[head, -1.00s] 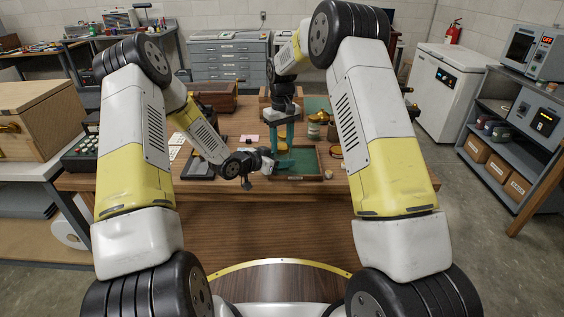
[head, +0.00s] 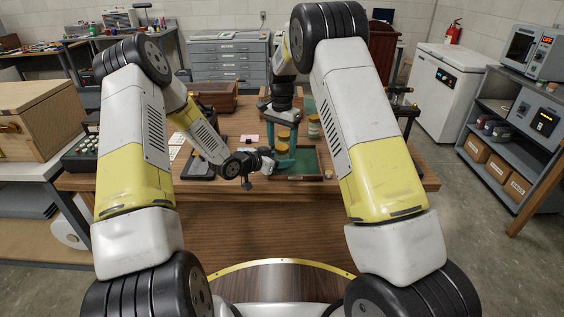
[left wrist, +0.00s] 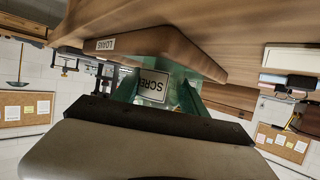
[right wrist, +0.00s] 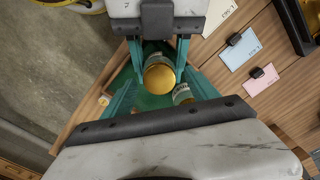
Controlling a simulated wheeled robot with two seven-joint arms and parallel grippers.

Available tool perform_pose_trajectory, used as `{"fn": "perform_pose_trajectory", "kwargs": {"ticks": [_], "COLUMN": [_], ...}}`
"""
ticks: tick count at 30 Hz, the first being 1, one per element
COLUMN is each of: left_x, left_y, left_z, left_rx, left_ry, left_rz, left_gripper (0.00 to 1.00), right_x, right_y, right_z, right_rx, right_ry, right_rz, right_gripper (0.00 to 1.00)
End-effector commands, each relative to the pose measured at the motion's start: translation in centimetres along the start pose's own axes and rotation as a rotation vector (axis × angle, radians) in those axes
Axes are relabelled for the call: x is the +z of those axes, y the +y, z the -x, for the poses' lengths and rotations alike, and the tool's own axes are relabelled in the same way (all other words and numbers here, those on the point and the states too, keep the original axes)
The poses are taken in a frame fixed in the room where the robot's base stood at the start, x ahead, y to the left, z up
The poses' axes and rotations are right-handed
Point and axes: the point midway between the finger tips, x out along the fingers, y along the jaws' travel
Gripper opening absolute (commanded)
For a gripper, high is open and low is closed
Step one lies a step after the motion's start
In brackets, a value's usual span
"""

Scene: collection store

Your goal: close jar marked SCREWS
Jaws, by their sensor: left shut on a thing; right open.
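The jar marked SCREWS shows its upside-down white label (left wrist: 153,86) in the left wrist view, partly cut off. My left gripper (head: 283,161) is shut around this jar, low over the green-lined wooden tray (head: 298,179). In the right wrist view the left fingers (right wrist: 158,52) stand on both sides of the jar. A round gold lid (right wrist: 158,75) sits at the jar's top; I cannot tell how tightly. My right gripper (right wrist: 160,98) is open above it, its teal fingers apart and touching nothing I can see. In the head view it points down (head: 283,130).
Another gold-lidded jar (right wrist: 183,93) stands close beside the held one. A labelled jar (head: 314,127) is behind the tray. A small cork-coloured piece (head: 329,174) lies at the tray's right. Cards (right wrist: 240,48) lie on the table. The front table is clear.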

Motion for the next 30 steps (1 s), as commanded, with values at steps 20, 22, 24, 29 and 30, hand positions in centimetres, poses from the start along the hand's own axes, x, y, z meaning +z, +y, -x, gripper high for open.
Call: {"fn": "perform_pose_trajectory", "kwargs": {"ticks": [20,22,24,29,30], "left_x": [-0.1,-0.1,-0.1,-0.1,-0.1], "left_y": [-0.1,-0.1,-0.1,-0.1,-0.1], "left_z": [0.0,0.0,0.0,0.0,0.0], "left_rx": [-0.001,-0.001,-0.001,-0.001,-0.001], "left_ry": [0.001,0.001,0.001,0.001,0.001], "left_rz": [0.0,0.0,0.0,0.0,0.0], "left_gripper": [0.0,0.0,0.0,0.0,0.0], "right_x": [-0.1,-0.1,0.0,0.0,0.0], "right_y": [-0.1,-0.1,-0.1,0.0,0.0], "right_z": [10.0,10.9,11.4,12.0,12.0], "right_rx": [-0.002,-0.002,0.0,0.0,0.0], "right_ry": [0.002,0.002,0.001,0.0,0.0], "right_rz": [0.0,0.0,0.0,0.0,0.0], "right_gripper": [0.68,0.68,0.68,0.68,0.68]}}
